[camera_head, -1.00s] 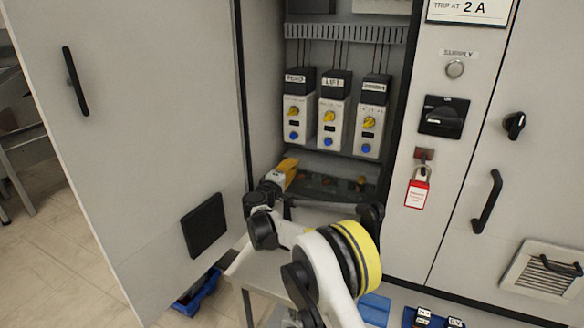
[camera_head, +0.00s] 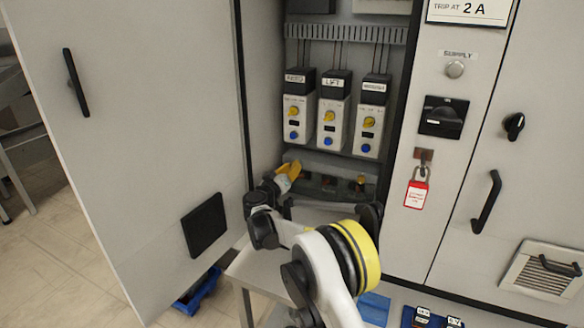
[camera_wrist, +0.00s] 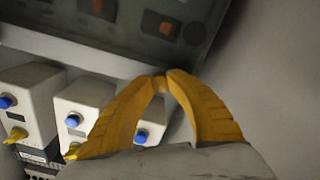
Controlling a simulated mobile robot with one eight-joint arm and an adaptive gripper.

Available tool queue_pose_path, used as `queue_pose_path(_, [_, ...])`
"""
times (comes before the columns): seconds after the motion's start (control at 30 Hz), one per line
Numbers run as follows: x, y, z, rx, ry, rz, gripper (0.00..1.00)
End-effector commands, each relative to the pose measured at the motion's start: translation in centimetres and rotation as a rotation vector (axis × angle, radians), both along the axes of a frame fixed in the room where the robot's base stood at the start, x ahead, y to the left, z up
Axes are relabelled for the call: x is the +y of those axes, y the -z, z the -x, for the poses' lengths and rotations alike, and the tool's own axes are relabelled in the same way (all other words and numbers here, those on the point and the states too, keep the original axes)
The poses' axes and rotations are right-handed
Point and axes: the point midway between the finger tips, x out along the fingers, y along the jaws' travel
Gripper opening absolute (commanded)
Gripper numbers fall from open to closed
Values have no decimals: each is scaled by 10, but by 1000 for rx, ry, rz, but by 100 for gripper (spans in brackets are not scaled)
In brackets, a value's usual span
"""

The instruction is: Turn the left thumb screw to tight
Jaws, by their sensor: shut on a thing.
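My gripper (camera_head: 293,168) is low in the open cabinet, at the left end of a dark strip below the three modules. In the wrist view its yellow fingers (camera_wrist: 160,82) close together at the tips on a small thing, which I take to be the left thumb screw. The fingers hide most of it, so its turn position cannot be read.
Three modules with yellow knobs and blue buttons stand above; the leftmost module (camera_head: 298,113) is nearest my gripper. The open door (camera_head: 140,130) is on the left. A red padlock tag (camera_head: 416,194) hangs on the right panel. The cabinet's side wall is close by.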

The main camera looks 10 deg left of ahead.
Motion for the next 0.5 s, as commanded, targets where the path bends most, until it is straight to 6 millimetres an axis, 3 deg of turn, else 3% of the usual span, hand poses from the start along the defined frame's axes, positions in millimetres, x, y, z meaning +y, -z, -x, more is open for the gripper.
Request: queue_pose_path(0.5, [0, 0, 0, -75, -1, -256, 0])
